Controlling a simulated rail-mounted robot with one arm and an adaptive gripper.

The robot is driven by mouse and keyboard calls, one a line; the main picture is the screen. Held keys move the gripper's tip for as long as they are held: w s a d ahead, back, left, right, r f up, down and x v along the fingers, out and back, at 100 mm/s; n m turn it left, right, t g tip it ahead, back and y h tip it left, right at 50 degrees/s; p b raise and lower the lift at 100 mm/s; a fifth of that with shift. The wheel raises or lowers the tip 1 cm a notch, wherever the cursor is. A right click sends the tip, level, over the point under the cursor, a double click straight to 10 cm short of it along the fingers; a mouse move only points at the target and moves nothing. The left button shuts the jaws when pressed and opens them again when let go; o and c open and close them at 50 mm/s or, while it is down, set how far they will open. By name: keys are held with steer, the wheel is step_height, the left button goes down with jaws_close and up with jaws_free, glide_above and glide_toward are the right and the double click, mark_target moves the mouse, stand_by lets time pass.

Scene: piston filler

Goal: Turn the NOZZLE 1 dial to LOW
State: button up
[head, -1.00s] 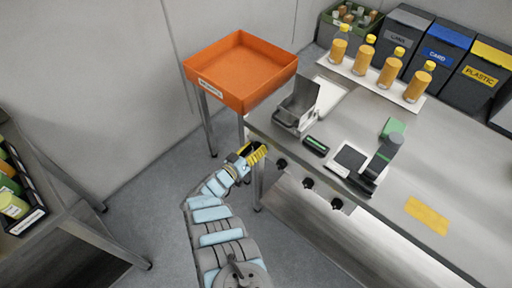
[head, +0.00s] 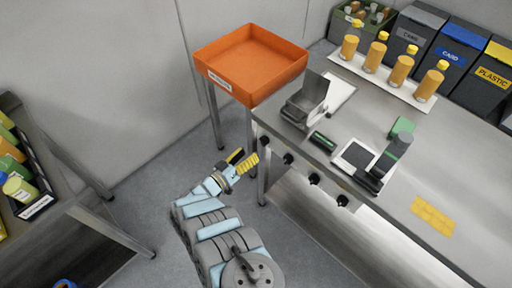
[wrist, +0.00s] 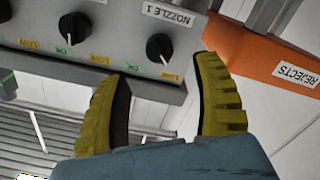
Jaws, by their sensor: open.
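The NOZZLE 1 dial (wrist: 159,47) is a round black knob under its white NOZZLE 1 label (wrist: 157,12) in the wrist view. Its white pointer line points down and slightly right, toward the yellow mark (wrist: 170,76), whose small text looks like LOW. In the head view the dial (head: 262,141) is the leftmost knob on the bench front. My gripper (head: 245,160) is open and empty, just off the panel. In the wrist view its yellow fingers (wrist: 165,90) are apart, below the dial and not touching it.
A second dial (wrist: 75,27) is left of NOZZLE 1; more knobs (head: 314,178) follow along the bench edge. An orange REJECTS tray (head: 252,92) stands beside the bench. Several orange bottles (head: 400,68) stand at the back. Floor around my arm is clear.

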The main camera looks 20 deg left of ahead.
steer(key=shift+v, duration=1.9)
steer(key=shift+d, duration=0.1)
